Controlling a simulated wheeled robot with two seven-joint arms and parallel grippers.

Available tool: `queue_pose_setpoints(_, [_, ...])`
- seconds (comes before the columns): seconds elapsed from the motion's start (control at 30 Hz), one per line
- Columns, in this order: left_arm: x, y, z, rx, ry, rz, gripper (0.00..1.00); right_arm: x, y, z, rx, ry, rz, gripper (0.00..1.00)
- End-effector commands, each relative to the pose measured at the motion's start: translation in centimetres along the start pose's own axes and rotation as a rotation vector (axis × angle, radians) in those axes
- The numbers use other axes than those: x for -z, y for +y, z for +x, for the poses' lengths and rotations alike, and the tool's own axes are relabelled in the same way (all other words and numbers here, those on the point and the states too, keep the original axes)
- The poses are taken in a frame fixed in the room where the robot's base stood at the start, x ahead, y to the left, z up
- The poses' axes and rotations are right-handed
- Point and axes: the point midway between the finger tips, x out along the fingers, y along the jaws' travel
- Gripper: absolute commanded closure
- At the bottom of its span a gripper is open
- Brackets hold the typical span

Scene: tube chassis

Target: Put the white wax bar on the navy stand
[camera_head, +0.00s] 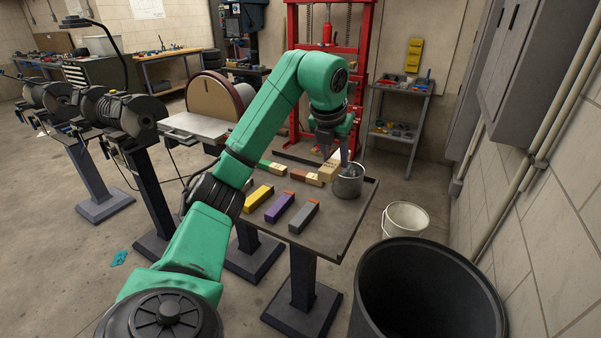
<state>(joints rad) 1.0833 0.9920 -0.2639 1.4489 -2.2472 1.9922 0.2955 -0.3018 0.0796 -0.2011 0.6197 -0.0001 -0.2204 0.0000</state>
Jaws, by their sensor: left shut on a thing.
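My left gripper (344,159) points down over the far right of the dark table (340,225), just above and behind a grey metal pot (348,184). It is shut on a pale bar, which I take to be the white wax bar; the fingers and the pot hide most of it. A cream block (329,172) shows just left of the fingers. I cannot tell whether it is part of the held bar. I cannot make out a navy stand on the table. My right gripper is not in view.
Yellow (258,198), purple (280,207) and grey (304,217) bars lie across the table's near half. A white bucket (405,218) and a black bin (425,295) stand on the floor to the right.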

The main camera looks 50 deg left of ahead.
Motion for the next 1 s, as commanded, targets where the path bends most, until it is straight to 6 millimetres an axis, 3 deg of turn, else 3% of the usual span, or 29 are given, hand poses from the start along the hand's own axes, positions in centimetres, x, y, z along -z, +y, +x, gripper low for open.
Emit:
queue_pose_setpoints(0.2, [2.6, 0.1, 6.0, -0.007, 0.009, -0.006, 1.0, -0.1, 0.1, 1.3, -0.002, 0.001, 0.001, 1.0])
queue_pose_setpoints(0.5, [5.9, 0.0, 13.8, -0.002, 0.006, -0.005, 1.0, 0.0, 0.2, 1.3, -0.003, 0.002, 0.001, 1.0])
queue_pose_setpoints(0.8, [7.6, 0.0, 18.1, -0.002, 0.003, -0.004, 1.0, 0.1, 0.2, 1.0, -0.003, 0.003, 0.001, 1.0])
queue_pose_setpoints(1.0, [7.6, 0.1, 18.2, -0.003, 0.001, -0.004, 1.0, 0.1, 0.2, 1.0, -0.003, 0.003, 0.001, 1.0])
